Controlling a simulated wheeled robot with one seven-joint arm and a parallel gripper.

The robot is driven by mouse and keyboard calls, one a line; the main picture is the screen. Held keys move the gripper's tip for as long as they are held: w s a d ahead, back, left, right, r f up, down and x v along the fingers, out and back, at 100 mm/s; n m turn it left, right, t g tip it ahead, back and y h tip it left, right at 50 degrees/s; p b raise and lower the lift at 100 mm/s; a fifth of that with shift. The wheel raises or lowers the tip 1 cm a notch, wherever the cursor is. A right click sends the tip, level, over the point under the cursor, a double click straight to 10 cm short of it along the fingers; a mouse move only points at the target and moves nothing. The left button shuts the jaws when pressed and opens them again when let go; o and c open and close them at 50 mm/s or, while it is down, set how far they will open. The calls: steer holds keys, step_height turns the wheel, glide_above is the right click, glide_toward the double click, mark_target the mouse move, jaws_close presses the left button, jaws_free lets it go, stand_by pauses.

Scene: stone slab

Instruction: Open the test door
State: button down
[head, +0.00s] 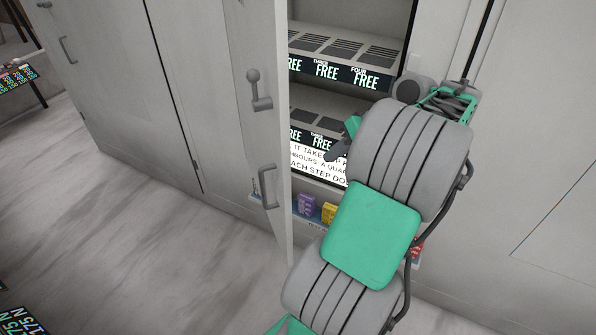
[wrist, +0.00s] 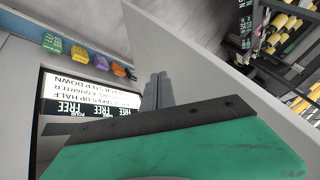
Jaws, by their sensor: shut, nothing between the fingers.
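The test door (head: 235,110) is a tall light grey panel, standing ajar and swung out from the cabinet. A grey lever (head: 258,90) and a pull handle (head: 267,187) sit on its outer face. My gripper (head: 334,152) is in front of the opening, right of the door's free edge, partly hidden by my wrist. In the wrist view the gripper's fingers (wrist: 157,84) are together and empty, beside the inner side of the door (wrist: 185,55). I cannot tell whether they touch it.
Inside the cabinet are shelves (head: 340,45) with FREE labels and a white text sign (head: 315,160). Small coloured boxes, one purple (head: 306,205) and one yellow (head: 329,212), stand on a low ledge. The marble floor (head: 130,220) left of the door is clear.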

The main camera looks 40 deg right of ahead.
steer(key=w+a+f, duration=0.6)
steer(key=f, duration=0.1)
steer(key=shift+w+a, duration=0.15)
steer(key=shift+a, duration=0.05)
steer(key=shift+a+f, duration=0.1)
steer(key=shift+a, duration=0.05)
